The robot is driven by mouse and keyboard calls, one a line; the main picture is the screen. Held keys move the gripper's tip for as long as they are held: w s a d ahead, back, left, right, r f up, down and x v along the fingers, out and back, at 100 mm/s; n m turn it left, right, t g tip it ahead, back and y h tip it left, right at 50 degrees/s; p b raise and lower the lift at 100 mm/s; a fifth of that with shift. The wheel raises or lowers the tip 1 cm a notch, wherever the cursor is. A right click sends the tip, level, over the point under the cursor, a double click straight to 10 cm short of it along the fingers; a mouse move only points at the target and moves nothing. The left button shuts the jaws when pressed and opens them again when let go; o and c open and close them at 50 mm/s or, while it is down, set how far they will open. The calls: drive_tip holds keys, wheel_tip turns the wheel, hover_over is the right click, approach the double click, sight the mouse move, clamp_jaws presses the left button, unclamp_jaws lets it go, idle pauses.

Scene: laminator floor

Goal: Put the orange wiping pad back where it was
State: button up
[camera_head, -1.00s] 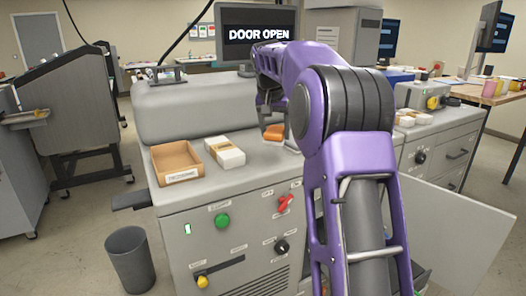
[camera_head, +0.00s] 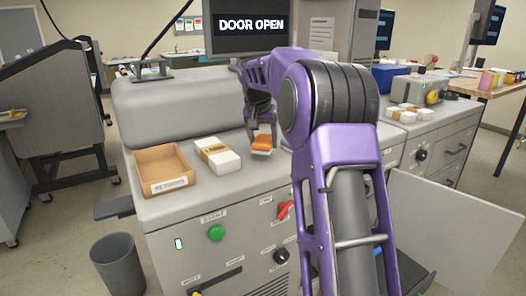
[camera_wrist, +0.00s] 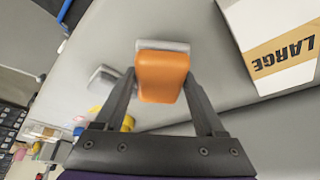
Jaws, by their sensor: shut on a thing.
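The orange wiping pad (camera_head: 262,141) has an orange top and a pale grey underside. My gripper (camera_head: 261,130) is shut on it, over the grey machine top, to the right of a white box. In the wrist view the pad (camera_wrist: 162,78) sits between the two dark fingers of my gripper (camera_wrist: 160,88), its grey layer showing at the far edge. I cannot tell whether the pad touches the surface below.
A white box with a tan band (camera_head: 217,155), marked LARGE in the wrist view (camera_wrist: 280,45), stands beside an open brown tray (camera_head: 163,168). START button (camera_head: 216,232) and red switch (camera_head: 285,210) are on the machine front. An open panel (camera_head: 455,220) stands at right.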

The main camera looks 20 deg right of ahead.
sight(263, 150)
drive_tip(key=shift+f, duration=1.55)
drive_tip(key=shift+f, duration=0.1)
drive_tip(key=shift+f+b, duration=0.15)
drive_tip(key=shift+b, duration=0.15)
drive_tip(key=o, duration=1.3)
drive_tip(key=shift+r, duration=0.4)
drive_tip(key=p+v, duration=0.1)
drive_tip(key=v, duration=1)
drive_tip(key=shift+s+a+r, duration=0.1)
drive_tip(key=shift+r, duration=0.25)
